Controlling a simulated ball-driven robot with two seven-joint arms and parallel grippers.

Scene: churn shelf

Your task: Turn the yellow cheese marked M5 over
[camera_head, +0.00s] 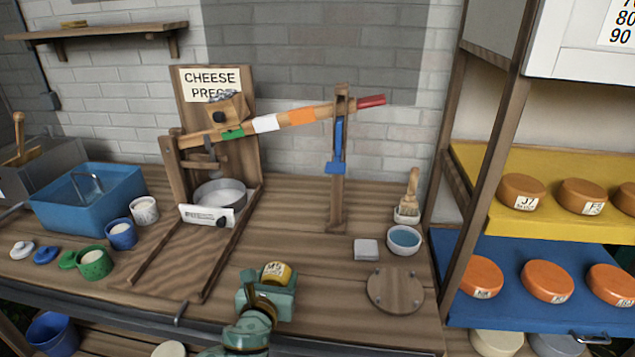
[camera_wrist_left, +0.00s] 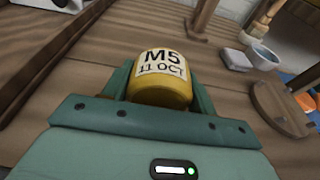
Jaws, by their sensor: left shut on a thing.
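The yellow cheese marked M5 (camera_head: 277,273) is in the jaws of my left gripper (camera_head: 267,284), over the front part of the wooden table. In the left wrist view the cheese (camera_wrist_left: 161,80) sits between the two green fingers, and its white label reading "M5 11 OCT" faces the camera. My left gripper (camera_wrist_left: 160,92) is shut on it. I cannot tell whether the cheese touches the tabletop. My right gripper does not show in either view.
The cheese press (camera_head: 212,130) stands behind, its striped lever reaching right. A round wooden board (camera_head: 395,290), a blue-filled bowl (camera_head: 404,241) and a brush (camera_head: 409,197) are to the right. Cups and a blue tub (camera_head: 85,205) are left. Shelves with orange cheeses (camera_head: 547,281) stand at far right.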

